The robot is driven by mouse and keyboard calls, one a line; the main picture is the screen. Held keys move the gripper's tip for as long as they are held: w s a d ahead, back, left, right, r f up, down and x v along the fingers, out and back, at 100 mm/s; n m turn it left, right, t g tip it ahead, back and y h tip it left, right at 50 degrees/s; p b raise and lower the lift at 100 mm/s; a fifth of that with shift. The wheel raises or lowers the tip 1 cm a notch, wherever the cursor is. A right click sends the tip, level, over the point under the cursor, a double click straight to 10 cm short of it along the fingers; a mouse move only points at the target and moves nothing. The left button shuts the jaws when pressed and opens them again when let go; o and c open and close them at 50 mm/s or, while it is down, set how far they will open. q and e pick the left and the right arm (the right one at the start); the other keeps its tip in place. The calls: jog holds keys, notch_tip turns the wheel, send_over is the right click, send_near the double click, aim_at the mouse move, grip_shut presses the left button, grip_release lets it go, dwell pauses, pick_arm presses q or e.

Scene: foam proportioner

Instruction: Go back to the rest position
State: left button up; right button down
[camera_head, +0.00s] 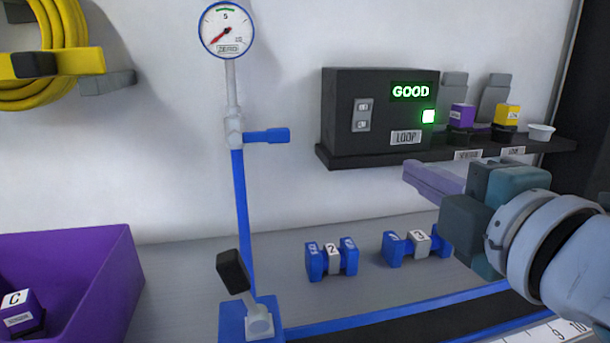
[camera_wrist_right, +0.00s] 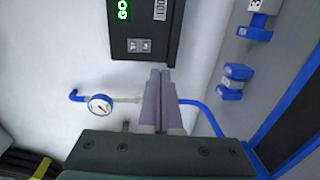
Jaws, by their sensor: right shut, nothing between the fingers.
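My right gripper (camera_head: 432,178) is raised in front of the wall at the right of the head view, just below the dark shelf. Its pale purple fingers point left and are shut with nothing between them. In the right wrist view the closed fingers (camera_wrist_right: 160,100) point up toward the lower edge of the black box (camera_wrist_right: 144,30). They appear apart from everything around them. My left gripper does not show in either view.
The black box (camera_head: 365,115) shows a green "GOOD". A gauge (camera_head: 227,30) tops a blue pipe (camera_head: 241,200) with a lever (camera_head: 233,270). Blue blocks marked 2 (camera_head: 331,259) and 3 (camera_head: 418,246) sit on the counter. A purple bin (camera_head: 95,270) stands left.

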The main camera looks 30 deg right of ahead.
jog(key=shift+s, duration=0.35)
jog(key=s+a+m+g+y+p, duration=0.2)
jog(key=s+a+m+g+p, duration=0.2)
jog(key=s+m+g+p, duration=0.4)
jog(key=s+a+m+g+y+p, duration=0.2)
jog(key=s+a+m+g+p, duration=0.4)
jog(key=s, duration=0.4)
notch_tip(320, 180, up, 35)
jog(key=d+t+p, duration=0.1)
jog(key=p, duration=3.5)
jog(key=shift+d+f+n, duration=0.15)
jog(key=shift+d+n, duration=0.05)
jog(key=shift+n, duration=0.1)
jog(key=shift+f, duration=0.1)
